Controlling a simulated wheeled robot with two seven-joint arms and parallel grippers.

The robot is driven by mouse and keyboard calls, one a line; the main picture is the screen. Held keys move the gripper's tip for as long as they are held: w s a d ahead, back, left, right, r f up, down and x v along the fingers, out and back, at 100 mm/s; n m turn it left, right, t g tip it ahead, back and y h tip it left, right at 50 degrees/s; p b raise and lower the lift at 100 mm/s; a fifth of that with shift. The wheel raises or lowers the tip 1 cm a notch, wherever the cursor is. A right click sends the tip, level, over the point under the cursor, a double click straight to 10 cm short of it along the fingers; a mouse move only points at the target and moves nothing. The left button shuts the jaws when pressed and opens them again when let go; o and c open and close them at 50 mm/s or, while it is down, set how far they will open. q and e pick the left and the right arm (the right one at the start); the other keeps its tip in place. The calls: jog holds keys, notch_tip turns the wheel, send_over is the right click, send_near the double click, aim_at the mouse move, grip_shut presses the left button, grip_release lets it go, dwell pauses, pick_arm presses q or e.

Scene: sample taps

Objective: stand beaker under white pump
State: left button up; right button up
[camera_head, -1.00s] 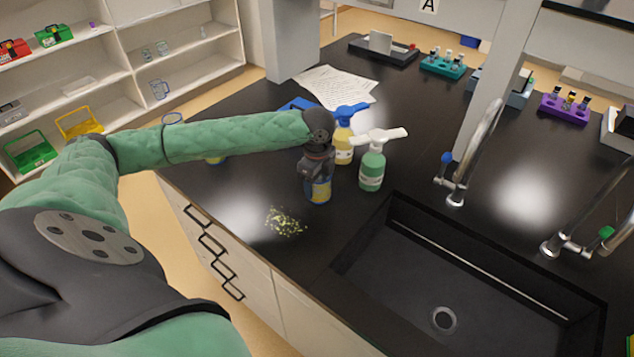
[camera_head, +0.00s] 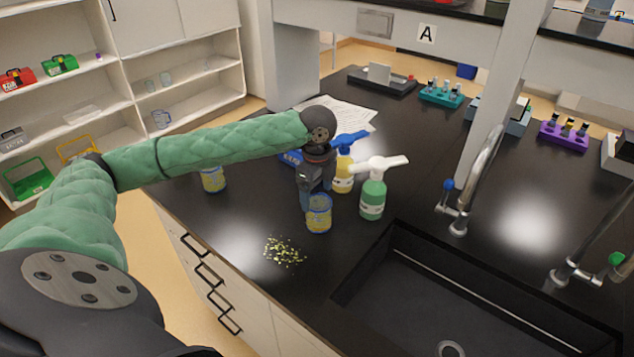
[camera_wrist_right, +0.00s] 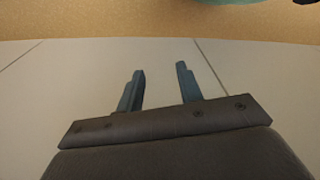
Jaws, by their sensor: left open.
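A beaker with a blue rim and yellow sides (camera_head: 318,215) stands upright on the black counter. It is left of and apart from the green bottle with the white pump (camera_head: 373,195), whose long spout points right, away from the beaker. My left gripper (camera_head: 309,198) is open, just behind and above the beaker; its fingers are partly hidden, and I cannot tell if they touch it. A second similar beaker (camera_head: 213,180) stands near the counter's left edge. My right gripper (camera_wrist_right: 160,85) is open and empty in the right wrist view, in front of pale panels.
A yellow bottle with a blue pump (camera_head: 343,172) stands behind my left gripper. Yellow-green bits (camera_head: 284,251) lie on the counter in front of the beaker. The sink (camera_head: 430,300) and a tap (camera_head: 470,190) are to the right. Papers (camera_head: 345,113) lie behind.

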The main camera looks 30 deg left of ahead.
pick_arm(q)
jog(key=shift+r+b, duration=0.45)
jog(key=shift+r, duration=2)
pick_arm(e)
jog(key=shift+w+a+r, duration=0.1)
jog(key=shift+a+r, duration=0.05)
jog(key=shift+r, duration=0.75)
jog(key=shift+a+r, duration=0.15)
jog(key=shift+r, duration=0.7)
